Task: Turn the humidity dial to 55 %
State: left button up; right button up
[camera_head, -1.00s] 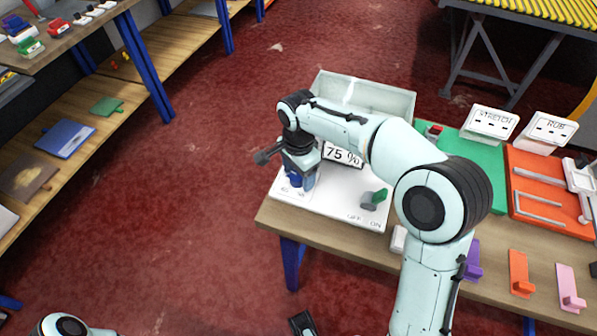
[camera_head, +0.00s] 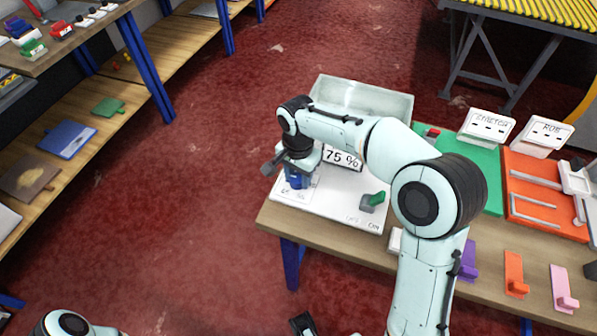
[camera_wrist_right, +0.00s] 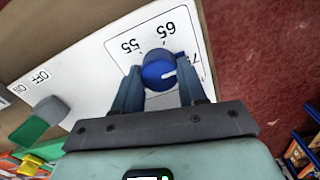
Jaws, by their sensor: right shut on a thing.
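The pointer aims toward that last number. In the head view, the display (camera_head: 342,157) reads 75 %. My right gripper (camera_wrist_right: 160,88) is over the dial with one finger on each side, shut on it. In the head view the gripper (camera_head: 297,178) hides most of the dial.
A grey and green OFF/ON switch (camera_head: 373,201) stands on the panel right of the dial. A pale open bin (camera_head: 365,98) is behind the panel. A green board (camera_head: 484,165) and an orange board (camera_head: 540,195) lie to the right. Red floor is free left of the table.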

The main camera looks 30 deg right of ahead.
jog(key=n+p, duration=0.2)
jog(key=n, duration=0.3)
jog(key=shift+n, duration=0.3)
jog(key=n+p, duration=0.2)
jog(key=n, duration=0.4)
jog(key=shift+a, duration=0.15)
jog(key=n+p, duration=0.1)
jog(key=n, duration=0.5)
jog(key=shift+a+n+p, duration=0.1)
jog(key=shift+n+p, duration=0.2)
jog(key=shift+p, duration=0.1)
pick_arm(q)
jog(key=w+r+p, duration=0.1)
jog(key=w+r, duration=0.2)
jog(key=r, duration=0.5)
pick_arm(e)
jog(key=n, duration=0.5)
jog(key=shift+n, duration=0.4)
pick_arm(q)
jog(key=shift+r+p, duration=0.15)
jog(key=shift+p, duration=0.15)
pick_arm(e)
jog(key=shift+a+n, duration=0.1)
jog(key=shift+n, duration=0.2)
jog(key=o, duration=1.1)
jog(key=shift+c, duration=0.2)
